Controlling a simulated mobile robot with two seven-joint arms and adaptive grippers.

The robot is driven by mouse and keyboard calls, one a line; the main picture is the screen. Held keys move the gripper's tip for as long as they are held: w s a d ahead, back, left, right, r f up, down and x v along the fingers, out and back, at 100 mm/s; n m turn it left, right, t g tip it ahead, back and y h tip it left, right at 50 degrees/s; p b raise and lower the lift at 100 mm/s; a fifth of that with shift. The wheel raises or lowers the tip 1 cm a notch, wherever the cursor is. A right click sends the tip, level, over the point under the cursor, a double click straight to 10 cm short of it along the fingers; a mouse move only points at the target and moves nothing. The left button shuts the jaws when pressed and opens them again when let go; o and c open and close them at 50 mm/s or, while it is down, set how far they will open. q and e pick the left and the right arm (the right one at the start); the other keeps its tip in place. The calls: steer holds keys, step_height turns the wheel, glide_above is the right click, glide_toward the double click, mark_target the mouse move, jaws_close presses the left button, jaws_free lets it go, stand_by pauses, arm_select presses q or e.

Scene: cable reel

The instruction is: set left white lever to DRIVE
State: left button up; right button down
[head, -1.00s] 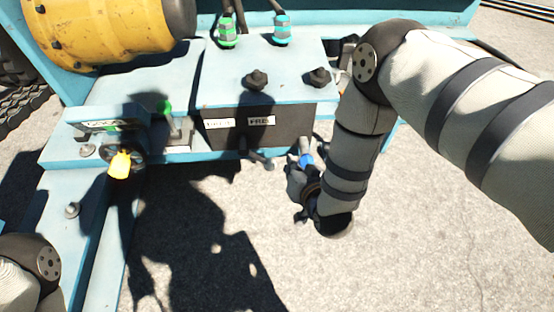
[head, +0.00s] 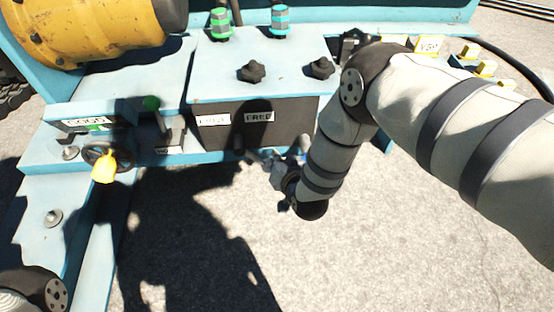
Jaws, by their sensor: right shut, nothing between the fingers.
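A pale lever (head: 252,155) sticks out below the dark front panel (head: 225,138), under the FREE label (head: 259,117). A second label (head: 213,120) to its left is too blurred to read surely. My right gripper (head: 273,163) is just below the panel, with its fingers at the outer end of this lever; whether they touch it I cannot tell. It looks shut with nothing held. Another lever end with blue (head: 300,158) is partly hidden behind my right wrist. My left gripper is out of view; only part of my left arm shows at bottom left.
Two black knobs (head: 251,71) sit on the blue box top, with green and cyan fittings behind. A yellow handle (head: 104,167) and a green-topped lever (head: 152,103) stand at left. A yellow drum (head: 95,30) is at upper left. Open concrete lies below the panel.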

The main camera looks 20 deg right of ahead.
steer(key=shift+f, duration=0.1)
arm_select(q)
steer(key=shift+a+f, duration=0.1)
arm_select(e)
steer(key=shift+a+f, duration=0.1)
steer(key=shift+f, duration=0.15)
steer(key=shift+f, duration=0.2)
arm_select(q)
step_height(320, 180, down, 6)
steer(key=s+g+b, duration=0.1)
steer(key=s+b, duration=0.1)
steer(key=b, duration=0.6)
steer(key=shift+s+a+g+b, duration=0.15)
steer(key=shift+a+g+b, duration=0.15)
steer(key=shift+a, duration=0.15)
arm_select(e)
steer(key=w+a+f+m+t+y, duration=0.3)
steer(key=a+f+m+y, duration=0.2)
steer(key=a, duration=0.5)
steer(key=shift+a+f+m+t, duration=0.2)
steer(key=shift+a+m+t, duration=0.15)
steer(key=shift+m, duration=0.35)
